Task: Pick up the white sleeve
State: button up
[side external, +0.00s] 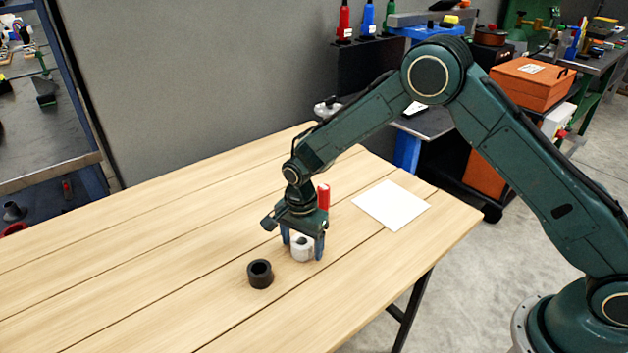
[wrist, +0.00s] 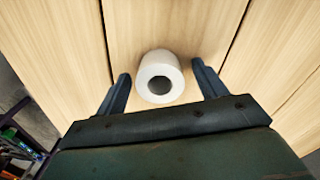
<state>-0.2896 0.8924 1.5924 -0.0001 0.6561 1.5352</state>
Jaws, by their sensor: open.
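The white sleeve (side external: 301,249) is a short hollow cylinder standing upright on the wooden table. In the side view it sits between the fingers of my gripper (side external: 304,250), partly covered by them. In the wrist view the sleeve (wrist: 160,77) shows its dark round bore. There my gripper (wrist: 160,86) is open, with one finger on each side of the sleeve and a visible gap to each finger. The sleeve appears a little nearer the left finger. I cannot tell the exact height of the fingertips above the table.
A black sleeve (side external: 260,274) stands on the table (side external: 120,275) just left and in front of my gripper. A red cylinder (side external: 323,197) shows behind the gripper. A white sheet (side external: 391,205) lies to the right. The table's left part is clear.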

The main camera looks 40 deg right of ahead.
jog(key=c, duration=1.3)
jog(key=shift+o, duration=0.2)
jog(key=shift+r, duration=0.15)
notch_tip(320, 180, up, 20)
dwell(0.3)
